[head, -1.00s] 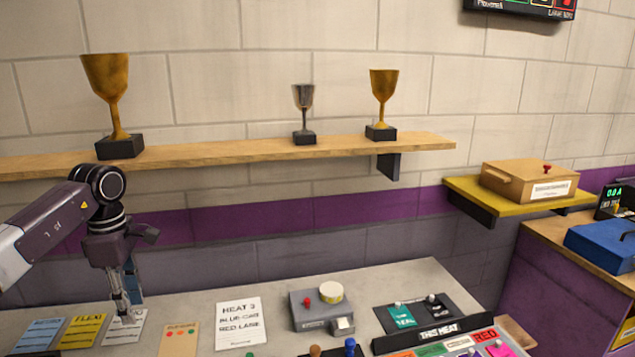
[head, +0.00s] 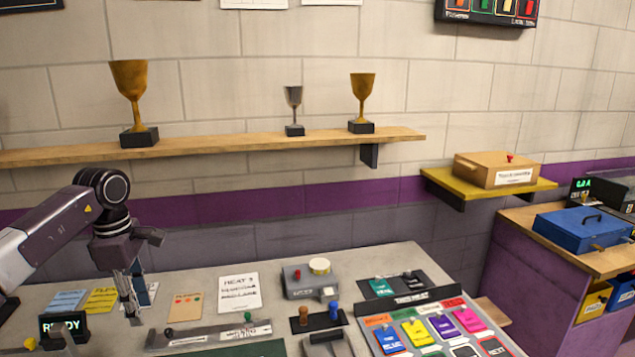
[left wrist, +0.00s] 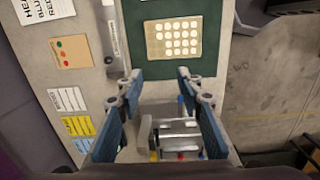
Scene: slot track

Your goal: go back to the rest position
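My left gripper (head: 132,308) hangs pointing down over the left part of the grey table (head: 200,275). In the left wrist view its two blue-padded fingers (left wrist: 160,80) are spread apart with nothing held between them. A grey device with coloured buttons (left wrist: 180,130) shows between the fingers, apparently below them. My right gripper is in neither view.
Cards, a READY display (head: 64,325), a grey box with a red button (head: 305,282) and a tray of coloured tags (head: 420,325) crowd the table. A wooden shelf (head: 220,143) with three trophies runs behind. A blue case (head: 580,230) stands at right.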

